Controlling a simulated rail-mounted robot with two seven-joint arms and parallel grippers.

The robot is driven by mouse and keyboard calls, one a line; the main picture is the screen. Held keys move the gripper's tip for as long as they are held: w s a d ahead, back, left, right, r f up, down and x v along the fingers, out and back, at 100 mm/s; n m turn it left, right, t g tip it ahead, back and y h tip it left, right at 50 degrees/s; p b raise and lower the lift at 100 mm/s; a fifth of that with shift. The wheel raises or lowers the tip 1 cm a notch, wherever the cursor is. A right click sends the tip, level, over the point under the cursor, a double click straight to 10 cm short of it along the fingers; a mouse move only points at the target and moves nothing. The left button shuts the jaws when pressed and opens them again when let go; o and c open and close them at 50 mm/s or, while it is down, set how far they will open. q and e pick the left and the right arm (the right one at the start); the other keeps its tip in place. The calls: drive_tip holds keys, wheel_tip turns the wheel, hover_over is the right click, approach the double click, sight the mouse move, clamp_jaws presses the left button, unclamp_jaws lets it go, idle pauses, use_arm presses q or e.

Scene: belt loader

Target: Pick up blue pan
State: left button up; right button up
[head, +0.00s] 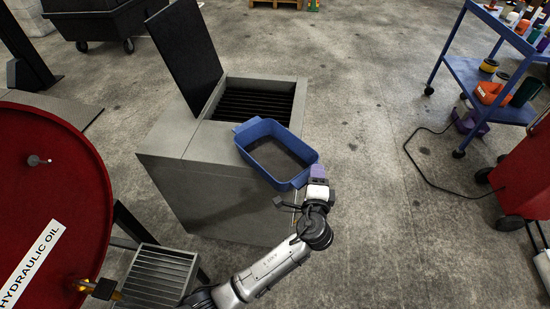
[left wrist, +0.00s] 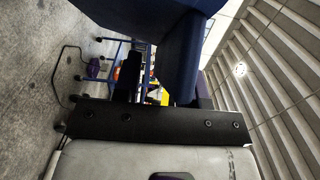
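The blue pan (head: 254,134) is a rectangular tub with a dark inside. It rests on the top of the grey box, its near right end reaching past the box's edge. My left gripper (head: 316,174) is at that near right end. In the left wrist view, the pan (left wrist: 180,68) fills the top, and one wall comes down between the two fingers of my left gripper (left wrist: 165,90). A gap shows between the wall and the left finger, so the gripper looks open around the wall. My right gripper is not in view.
The grey box (head: 205,142) has a slatted opening (head: 255,103) and a raised black lid (head: 185,50) behind the pan. A red hydraulic oil drum (head: 60,190) stands at left. A blue cart (head: 470,75) and a red machine (head: 525,175) stand at right. Floor between is mostly clear.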

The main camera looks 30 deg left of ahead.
use_arm(q)
drive_tip(key=shift+w+a, duration=0.15)
drive_tip(key=shift+w, duration=0.2)
drive_tip(key=shift+c, duration=0.4)
clamp_jaws()
